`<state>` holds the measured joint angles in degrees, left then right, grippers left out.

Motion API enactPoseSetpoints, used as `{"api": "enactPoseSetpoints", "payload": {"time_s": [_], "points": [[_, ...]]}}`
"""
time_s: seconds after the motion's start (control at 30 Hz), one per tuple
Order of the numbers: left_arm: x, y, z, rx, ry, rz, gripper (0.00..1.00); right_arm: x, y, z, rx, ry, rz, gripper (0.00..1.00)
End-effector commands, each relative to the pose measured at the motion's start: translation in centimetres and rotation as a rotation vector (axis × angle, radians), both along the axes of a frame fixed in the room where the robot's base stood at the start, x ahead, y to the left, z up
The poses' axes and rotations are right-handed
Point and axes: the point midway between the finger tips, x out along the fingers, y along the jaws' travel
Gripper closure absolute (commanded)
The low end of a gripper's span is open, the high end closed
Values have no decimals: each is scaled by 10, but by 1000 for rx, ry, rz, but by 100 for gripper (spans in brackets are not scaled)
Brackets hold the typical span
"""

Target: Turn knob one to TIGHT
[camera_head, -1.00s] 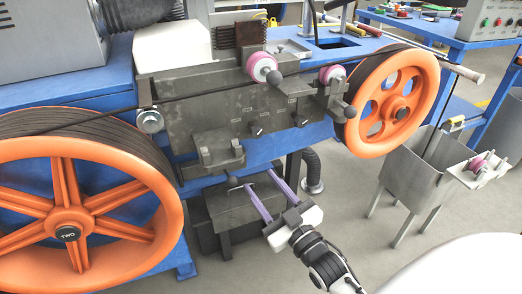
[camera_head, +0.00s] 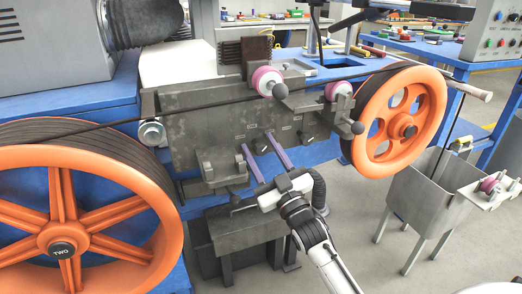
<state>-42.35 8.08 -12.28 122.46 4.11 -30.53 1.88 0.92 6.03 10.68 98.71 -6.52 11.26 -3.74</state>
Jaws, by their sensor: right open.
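A dark grey metal panel (camera_head: 200,130) carries two small black knobs, a left one (camera_head: 261,146) and a right one (camera_head: 308,139). The small labels by them are too small to read, so I cannot tell which is knob one or where it points. My right gripper (camera_head: 257,141) reaches up from below with its two purple fingers spread open. Its fingertips lie in front of the panel, one on each side of the left knob in the picture. I cannot tell whether they touch it. My left gripper is out of view.
A large orange wheel marked TWO (camera_head: 62,250) stands at left, and a smaller orange wheel (camera_head: 432,118) at right. A black cable runs between them past pink pulleys (camera_head: 268,80). A grey bracket (camera_head: 222,165) juts out left of my fingers. A metal bin (camera_head: 432,205) stands at right.

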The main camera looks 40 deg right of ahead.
Motion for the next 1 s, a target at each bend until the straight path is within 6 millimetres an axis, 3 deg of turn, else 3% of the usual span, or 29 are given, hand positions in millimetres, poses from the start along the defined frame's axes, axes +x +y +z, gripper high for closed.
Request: {"api": "enactPoseSetpoints", "payload": {"time_s": [0.23, 0.47, 0.77, 1.0], "points": [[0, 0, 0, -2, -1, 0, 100, 1, 0, 0, 0, 1, 1, 57], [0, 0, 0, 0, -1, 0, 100, 0, 0, 0, 0, 1, 1, 95], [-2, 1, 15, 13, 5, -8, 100, 1, 1, 3, 201, -44, -1, 95], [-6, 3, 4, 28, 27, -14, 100, 0, 0, 0, 284, -67, 1, 95]]}}
